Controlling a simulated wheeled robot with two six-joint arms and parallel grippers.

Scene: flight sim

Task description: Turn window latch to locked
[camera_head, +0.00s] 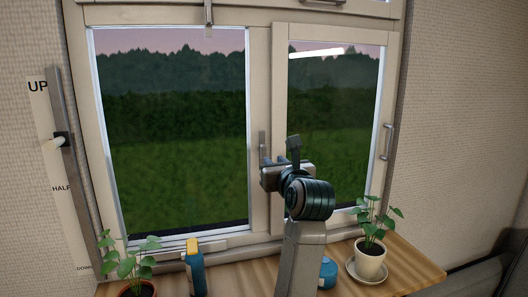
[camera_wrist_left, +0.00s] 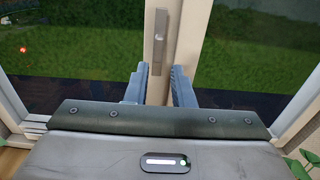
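A slim grey upright latch (camera_head: 262,142) sits on the middle post of the window (camera_head: 258,90). The latch also shows at the top centre of the left wrist view (camera_wrist_left: 160,38), standing vertical. My left gripper (camera_head: 274,160) is just below and in front of it. In the left wrist view the two blue fingers (camera_wrist_left: 157,88) are spread apart, with the latch's lower end and the post seen between them. Nothing is gripped; whether a finger touches the post I cannot tell. My right gripper is out of view.
A grey handle (camera_head: 387,141) is on the right pane's frame. A lever strip marked UP and HALF (camera_head: 62,140) is at left. On the wooden sill stand two potted plants (camera_head: 370,262) (camera_head: 137,288), a yellow-blue bottle (camera_head: 194,268) and a blue round item (camera_head: 328,271).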

